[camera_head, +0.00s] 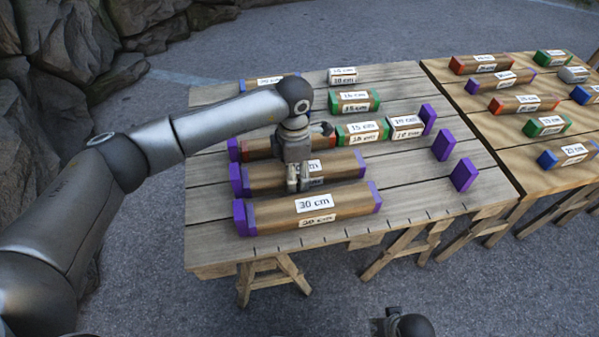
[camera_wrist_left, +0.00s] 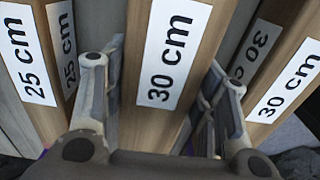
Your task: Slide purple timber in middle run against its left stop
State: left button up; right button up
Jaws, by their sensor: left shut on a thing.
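The purple-ended timber of the middle run (camera_head: 340,168), labelled 30 cm, lies between a purple left stop (camera_head: 236,180) and a purple right stop (camera_head: 442,147). My left gripper (camera_head: 298,184) is shut across it near its middle, pointing down. The wrist view shows the timber (camera_wrist_left: 155,105) between the two fingers (camera_wrist_left: 160,110). In the head view its left end looks touching or very close to the left stop; I cannot tell if a thin gap remains. A wide space lies between its right end and the right stop. My right gripper's fingers are not visible.
The front run holds another purple-ended 30 cm timber (camera_head: 350,200). The run behind holds red, green (camera_head: 362,132) and white-ended (camera_head: 405,127) timbers in a row. Loose timbers lie at the table's back; a second table (camera_head: 470,85) bears several more.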

pick_arm(q)
jog(key=shift+a, duration=0.3)
jog(key=shift+s+a, duration=0.1)
pick_arm(e)
jog(key=shift+s+a+r, duration=0.1)
jog(key=shift+s+a, duration=0.05)
jog(key=shift+s, duration=0.2)
pick_arm(q)
jog(key=shift+a+f, duration=0.1)
jog(key=o, duration=1)
jog(key=shift+c, duration=0.2)
jog(key=o, duration=0.4)
jog(key=shift+s+a, duration=0.1)
jog(key=shift+a, duration=0.2)
jog(key=shift+d, duration=0.2)
pick_arm(e)
jog(key=shift+w+a+r, duration=0.1)
jog(key=shift+w, duration=0.35)
pick_arm(q)
jog(key=shift+d, duration=0.1)
